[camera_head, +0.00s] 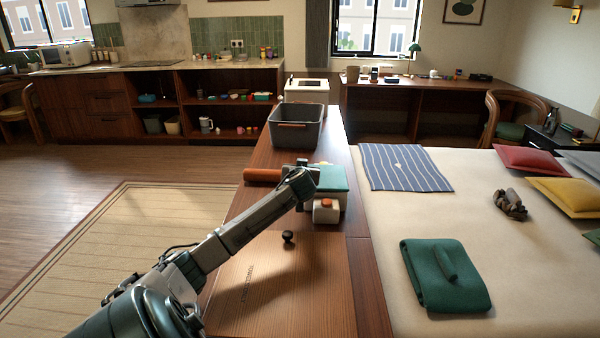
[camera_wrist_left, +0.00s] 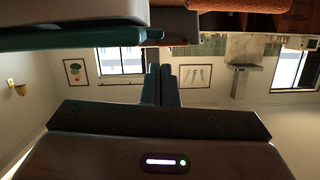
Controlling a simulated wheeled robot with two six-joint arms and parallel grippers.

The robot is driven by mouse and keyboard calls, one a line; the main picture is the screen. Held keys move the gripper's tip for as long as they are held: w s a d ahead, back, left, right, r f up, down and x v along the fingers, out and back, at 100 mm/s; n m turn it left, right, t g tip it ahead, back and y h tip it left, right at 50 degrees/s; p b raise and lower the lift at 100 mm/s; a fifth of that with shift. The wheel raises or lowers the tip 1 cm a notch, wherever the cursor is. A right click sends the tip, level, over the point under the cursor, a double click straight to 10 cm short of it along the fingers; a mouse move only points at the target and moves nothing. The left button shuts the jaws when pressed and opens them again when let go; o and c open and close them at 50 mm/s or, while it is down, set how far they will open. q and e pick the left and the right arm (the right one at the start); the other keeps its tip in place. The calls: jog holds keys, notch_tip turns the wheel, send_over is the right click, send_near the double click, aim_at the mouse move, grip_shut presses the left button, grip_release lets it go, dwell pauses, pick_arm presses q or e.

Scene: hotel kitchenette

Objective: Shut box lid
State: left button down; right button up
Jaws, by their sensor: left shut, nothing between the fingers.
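A box with a teal lid (camera_head: 333,178) and a pale body (camera_head: 334,201) stands on the wooden counter beyond my left arm. My left gripper (camera_head: 303,168) is at the box's left side, near the lid, and partly covers it. In the left wrist view, which looks upside down, the closed fingers (camera_wrist_left: 161,84) have nothing between them. A teal slab (camera_wrist_left: 70,38) and a pale block (camera_wrist_left: 75,10) fill that view's upper left, with a dark band between them. I cannot tell whether the lid is fully down or whether the gripper touches it. My right gripper is out of view.
An orange roll (camera_head: 262,175) lies left of the box. A white item with an orange top (camera_head: 325,204) is at the box's near side. A grey bin (camera_head: 296,128) stands behind. A black knob (camera_head: 288,237) sits on a wooden board (camera_head: 300,295) in front. A bed (camera_head: 380,225) lies right.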

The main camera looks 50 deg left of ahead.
pick_arm(q)
jog(key=shift+r+p, duration=0.4)
jog(key=shift+r, duration=0.45)
jog(key=b+v, duration=0.1)
jog(key=v, duration=0.9)
jog(key=shift+f, duration=0.15)
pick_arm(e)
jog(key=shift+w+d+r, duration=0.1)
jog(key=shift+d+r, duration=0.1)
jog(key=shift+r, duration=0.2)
